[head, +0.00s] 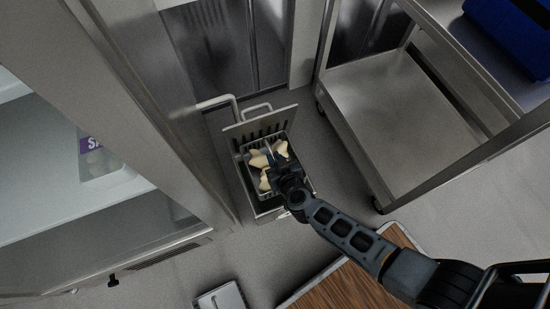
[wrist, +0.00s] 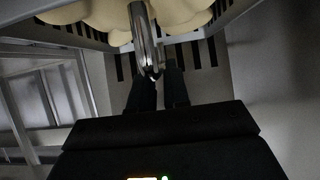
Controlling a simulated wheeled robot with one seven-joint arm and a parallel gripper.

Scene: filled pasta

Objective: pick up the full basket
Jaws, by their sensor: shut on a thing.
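The basket (head: 246,170) is a metal, slotted container with several pale filled pasta pieces (head: 259,160) inside. In the head view it sits in or at the open top of a boxy metal vessel (head: 268,213) on the floor; its depth inside is hard to tell. My gripper (head: 279,162) reaches over the basket from the right and hides part of it. In the wrist view my gripper (wrist: 161,80) is shut on a shiny metal bar, the basket's handle (wrist: 144,35). Pasta (wrist: 95,12) and the slotted basket wall (wrist: 75,29) show beyond it.
A raised metal plate (head: 261,118) stands behind the basket. A steel cart (head: 385,115) stands close on the right, and a tall cabinet (head: 130,110) on the left. A wooden-topped surface (head: 350,287) lies in front. Grey floor (head: 318,165) is clear between basket and cart.

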